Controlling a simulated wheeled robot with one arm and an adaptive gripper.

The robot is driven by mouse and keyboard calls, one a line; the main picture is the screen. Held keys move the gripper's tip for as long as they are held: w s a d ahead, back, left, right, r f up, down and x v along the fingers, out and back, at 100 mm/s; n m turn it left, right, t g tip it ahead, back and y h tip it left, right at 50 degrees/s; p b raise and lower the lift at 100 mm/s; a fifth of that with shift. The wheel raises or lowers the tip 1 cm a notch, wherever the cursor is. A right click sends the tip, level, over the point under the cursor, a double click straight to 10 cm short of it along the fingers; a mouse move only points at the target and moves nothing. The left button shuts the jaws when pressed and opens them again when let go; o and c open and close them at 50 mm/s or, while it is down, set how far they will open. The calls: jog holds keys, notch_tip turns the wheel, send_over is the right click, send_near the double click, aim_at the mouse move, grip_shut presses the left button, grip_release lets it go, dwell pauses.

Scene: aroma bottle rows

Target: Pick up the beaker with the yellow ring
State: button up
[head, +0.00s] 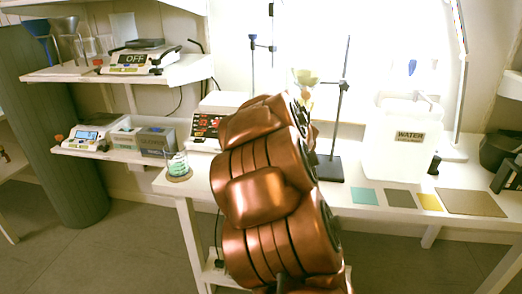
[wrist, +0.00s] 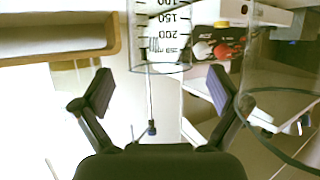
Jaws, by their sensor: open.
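My gripper (wrist: 160,92) is open in the wrist view, with its two dark fingers spread wide and nothing between the tips. A clear beaker with black graduation marks (wrist: 158,42) stands at the top middle of that view, beyond the fingertips and apart from them. Its top part is cut off by the frame, and I see no yellow ring on it. A second clear glass vessel (wrist: 245,100) is at the right, partly out of frame. In the head view, a small beaker with green markings (head: 178,164) sits on a round coaster at the table's left end. My arm hides the gripper there.
A white device with a red and black panel (head: 207,125) stands behind my arm. A stand with a dark base (head: 329,169) is just right of it. A water container (head: 396,140) and coloured mats (head: 429,201) lie further right. Shelves with instruments (head: 145,66) are at the left.

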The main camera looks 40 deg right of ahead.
jog(key=b+x, duration=0.1)
jog(key=x, duration=0.2)
jog(key=shift+w+f, duration=0.1)
jog(key=shift+f, duration=0.05)
jog(key=shift+w+d+f, duration=0.15)
jog(key=shift+w+d, duration=0.1)
jog(key=shift+w, duration=0.45)
jog(key=shift+c, duration=0.4)
jog(key=c, duration=1.2)
